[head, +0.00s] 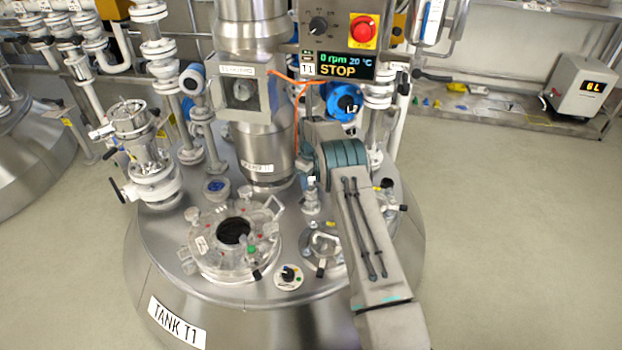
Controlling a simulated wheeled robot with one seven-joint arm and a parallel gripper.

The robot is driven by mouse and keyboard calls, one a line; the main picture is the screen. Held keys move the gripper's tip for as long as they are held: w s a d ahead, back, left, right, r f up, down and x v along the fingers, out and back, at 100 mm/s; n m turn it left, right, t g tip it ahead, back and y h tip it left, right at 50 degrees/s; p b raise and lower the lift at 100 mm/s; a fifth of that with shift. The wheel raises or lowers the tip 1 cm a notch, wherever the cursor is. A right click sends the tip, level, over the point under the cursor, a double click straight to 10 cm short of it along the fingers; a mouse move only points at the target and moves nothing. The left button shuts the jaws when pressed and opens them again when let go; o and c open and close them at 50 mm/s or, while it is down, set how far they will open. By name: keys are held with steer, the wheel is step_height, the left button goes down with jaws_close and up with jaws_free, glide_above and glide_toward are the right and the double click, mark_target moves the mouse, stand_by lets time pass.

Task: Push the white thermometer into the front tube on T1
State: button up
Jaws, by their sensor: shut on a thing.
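Tank T1 (172,262) is a big steel vessel with a domed lid, named by a label on its front. On the lid, left of my arm, stands a short upright metal fitting with a white top (312,186). Another fitting with a black top (387,184) stands just right of my arm. I cannot tell which of these is the front tube. I cannot make out the white thermometer. My arm reaches over the right part of the lid, and its links hide what is behind them. My gripper's fingers do not show.
A round open port (234,232) with clamps sits on the lid's front left. A small black knob (288,273) is right of it. The stirrer column (265,155) rises behind, with a control panel (343,66) reading STOP. Pipes (158,60) crowd the left. Floor on the right is clear.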

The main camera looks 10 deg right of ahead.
steer(key=shift+f, duration=0.35)
steer(key=o, duration=1.1)
steer(key=shift+r, duration=0.1)
steer(key=shift+o, duration=0.2)
steer(key=shift+r+p, duration=1.25)
steer(key=shift+r, duration=2.25)
